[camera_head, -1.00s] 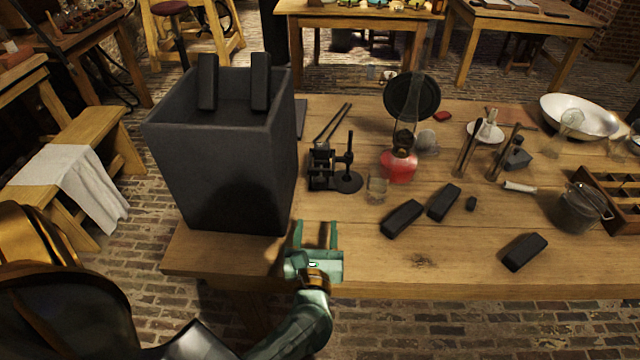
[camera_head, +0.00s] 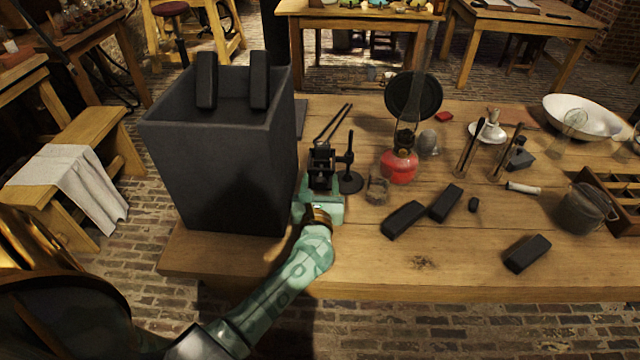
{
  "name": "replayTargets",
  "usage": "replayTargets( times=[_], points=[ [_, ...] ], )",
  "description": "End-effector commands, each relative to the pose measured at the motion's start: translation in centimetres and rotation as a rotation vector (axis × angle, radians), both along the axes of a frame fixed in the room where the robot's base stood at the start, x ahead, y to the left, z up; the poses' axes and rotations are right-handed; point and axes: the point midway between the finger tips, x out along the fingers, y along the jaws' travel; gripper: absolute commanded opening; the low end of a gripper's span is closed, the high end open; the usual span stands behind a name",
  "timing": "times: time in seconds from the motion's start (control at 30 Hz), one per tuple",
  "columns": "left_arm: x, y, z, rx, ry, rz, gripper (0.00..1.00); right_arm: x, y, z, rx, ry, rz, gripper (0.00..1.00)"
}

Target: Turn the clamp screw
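A small black clamp device (camera_head: 322,164) stands on the wooden table, just right of the big dark jar. Its screw is too small and dark to make out clearly. A black stand with an upright rod and round base (camera_head: 350,182) is beside it on the right. My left gripper (camera_head: 321,192) is at the near side of the clamp, pointing away from me. Its fingertips are hidden against the clamp's dark lower part, so contact and opening are unclear. My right gripper is not in view.
The tall dark jar (camera_head: 215,170) stands close left of my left gripper. A small glass (camera_head: 377,188) and a red lamp (camera_head: 399,166) stand to the right. Black blocks (camera_head: 403,219) lie farther right. The table's front middle (camera_head: 370,268) is clear.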

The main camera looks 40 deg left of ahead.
Motion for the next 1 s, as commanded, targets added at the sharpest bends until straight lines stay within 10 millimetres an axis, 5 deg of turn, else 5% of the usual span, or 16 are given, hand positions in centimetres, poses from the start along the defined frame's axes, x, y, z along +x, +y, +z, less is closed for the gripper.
replayTargets(
  times=[0.03, 0.17, 0.57, 1.0],
  points=[
    [0.0, 0.0, 0.0, 0.000, 0.000, 0.000, 0.39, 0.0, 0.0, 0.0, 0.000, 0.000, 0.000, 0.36],
    [0.0, 0.0, 0.0, 0.000, 0.000, 0.000, 0.08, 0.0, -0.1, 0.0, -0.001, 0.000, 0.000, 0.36],
    [-0.1, 0.0, 0.1, 0.050, 0.032, 0.000, 0.08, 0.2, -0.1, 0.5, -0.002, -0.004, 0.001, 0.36],
    [-0.1, 0.0, 0.3, 0.341, 0.210, 0.000, 0.08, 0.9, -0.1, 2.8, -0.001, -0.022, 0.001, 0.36]
  ],
)
